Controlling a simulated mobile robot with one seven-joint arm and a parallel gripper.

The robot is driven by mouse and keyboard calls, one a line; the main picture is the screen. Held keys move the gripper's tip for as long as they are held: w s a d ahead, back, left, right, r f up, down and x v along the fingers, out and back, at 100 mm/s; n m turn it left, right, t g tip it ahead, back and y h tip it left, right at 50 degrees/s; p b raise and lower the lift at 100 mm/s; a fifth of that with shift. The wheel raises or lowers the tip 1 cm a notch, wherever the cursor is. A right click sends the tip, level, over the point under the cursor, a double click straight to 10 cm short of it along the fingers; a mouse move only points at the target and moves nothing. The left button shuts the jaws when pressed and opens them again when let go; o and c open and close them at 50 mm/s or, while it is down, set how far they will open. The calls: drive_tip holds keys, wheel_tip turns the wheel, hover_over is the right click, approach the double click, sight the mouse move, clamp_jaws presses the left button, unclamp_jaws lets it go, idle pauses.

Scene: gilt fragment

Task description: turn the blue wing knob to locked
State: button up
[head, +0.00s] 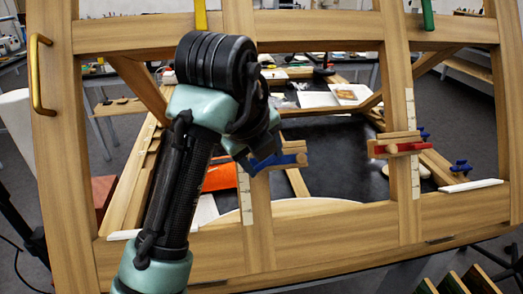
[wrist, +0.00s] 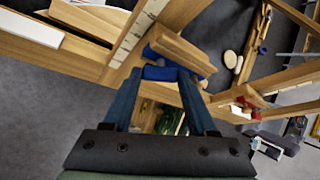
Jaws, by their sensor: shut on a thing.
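The blue wing knob (head: 287,160) sits on a small wooden block on the left upright of the wooden frame, lying nearly level in the head view. In the wrist view the knob (wrist: 160,73) shows between the fingertips, against the block. My gripper (head: 252,160) reaches it from the left, and its fingers (wrist: 160,82) are shut on the knob. My wrist and fingers hide part of the knob in the head view. I cannot read any locked mark beside it.
A red wing knob (head: 405,148) sits on the right upright. Small blue knobs (head: 461,166) lie farther right, behind the frame. A brass handle (head: 37,75) is on the frame's left side. Frame bars surround my arm; the opening between the uprights shows a dark tabletop (head: 335,165).

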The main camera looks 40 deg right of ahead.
drive_tip(key=m+y+p, duration=0.1)
drive_tip(key=m, duration=0.1)
drive_tip(key=shift+d+r+m+t+y+p, duration=0.2)
drive_tip(key=shift+r+m+t+y+p, duration=0.1)
drive_tip(key=shift+y+p, duration=0.1)
drive_tip(key=shift+s+d+f+m+t+y+p, duration=0.15)
drive_tip(key=shift+m+t+y+p, duration=0.15)
drive_tip(key=shift+m+y+p, duration=0.5)
drive_tip(key=o, duration=1.4)
drive_tip(key=shift+c, duration=0.2)
drive_tip(key=v, duration=1.3)
